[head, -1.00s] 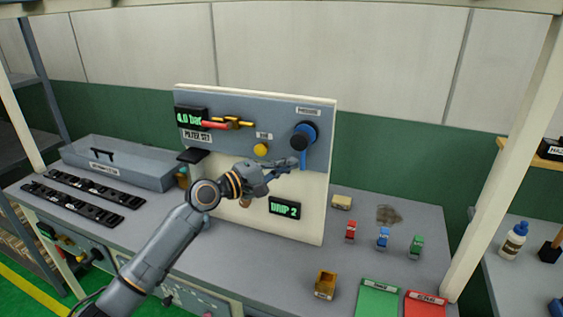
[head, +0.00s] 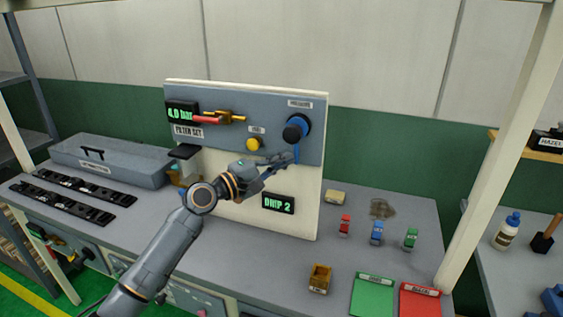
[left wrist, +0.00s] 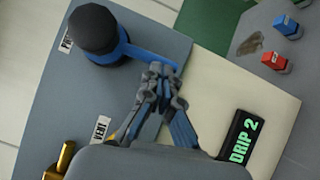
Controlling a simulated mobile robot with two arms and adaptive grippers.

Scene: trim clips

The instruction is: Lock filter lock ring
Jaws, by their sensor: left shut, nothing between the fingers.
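The filter lock ring (head: 305,126) is blue and sits around a black filter housing (head: 293,133) at the upper right of the upright panel. Its blue lever (head: 296,153) points down in the head view. In the left wrist view the lever (left wrist: 150,56) runs from the ring toward my fingertips. My left gripper (head: 287,160) is shut with nothing between its fingers, its tips at or right beside the lever's free end. I cannot tell whether they touch it. My right gripper is not in view.
The panel carries a yellow vent button (head: 254,144), a brass valve with red handle (head: 208,119), a "4.0 bar" display (head: 182,113) and a "DRIP 2" display (head: 278,203). Small coloured clips, including a red one (head: 345,226), stand on the bench at right.

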